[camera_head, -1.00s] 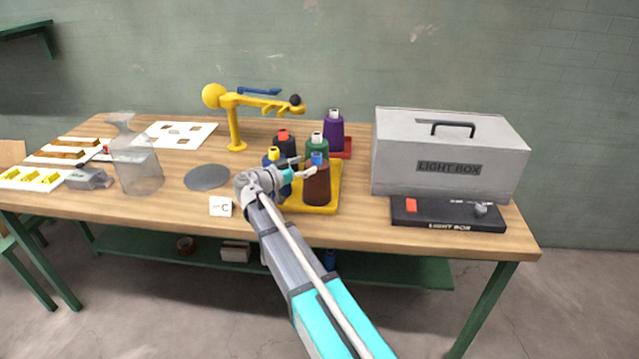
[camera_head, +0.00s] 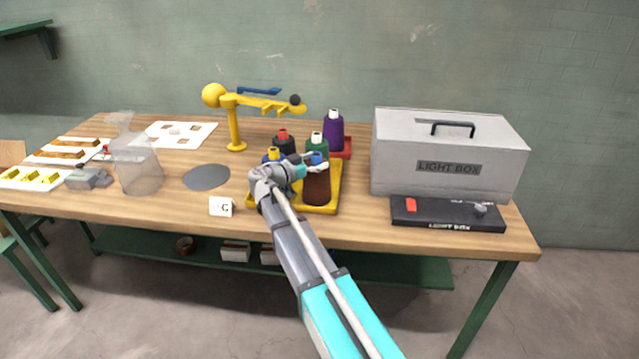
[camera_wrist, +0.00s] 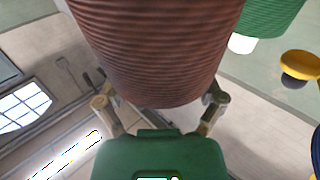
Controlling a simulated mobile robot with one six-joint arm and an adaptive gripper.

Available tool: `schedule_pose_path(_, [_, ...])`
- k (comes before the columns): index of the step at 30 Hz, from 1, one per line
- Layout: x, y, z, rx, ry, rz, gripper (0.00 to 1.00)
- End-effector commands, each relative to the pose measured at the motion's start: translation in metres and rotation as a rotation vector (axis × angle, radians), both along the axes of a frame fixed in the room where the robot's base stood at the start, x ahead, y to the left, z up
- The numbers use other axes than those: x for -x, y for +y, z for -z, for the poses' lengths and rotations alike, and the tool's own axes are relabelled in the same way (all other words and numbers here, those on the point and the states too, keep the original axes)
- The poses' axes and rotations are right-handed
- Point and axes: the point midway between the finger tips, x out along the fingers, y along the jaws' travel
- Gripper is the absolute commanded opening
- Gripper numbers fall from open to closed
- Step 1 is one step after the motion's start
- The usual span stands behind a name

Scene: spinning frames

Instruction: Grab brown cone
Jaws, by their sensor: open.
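A blue cone with a yellow tip (camera_head: 273,156) is mostly hidden behind my wrist. A black cone (camera_head: 283,142) and a purple cone (camera_head: 334,130) stand farther back. A grey light box (camera_head: 447,155) stands right, beyond a bare strip of table. A grey disc (camera_head: 206,177) lies left.

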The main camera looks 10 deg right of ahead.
Motion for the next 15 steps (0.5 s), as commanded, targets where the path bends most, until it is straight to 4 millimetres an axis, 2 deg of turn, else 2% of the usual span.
schedule_pose_path(1, [0.0, 0.0001, 0.0, 0.0, 0.0, 0.0, 0.82])
schedule_pose_path(12, [0.0001, 0.0, 0.0, 0.0, 0.0, 0.0, 0.14])
schedule_pose_path(14, [0.0002, -0.0001, 0.0001, 0.0, 0.0, 0.0, 0.03])
schedule_pose_path(15, [0.0002, -0.0001, 0.0001, 0.0, 0.0, 0.0, 0.0])
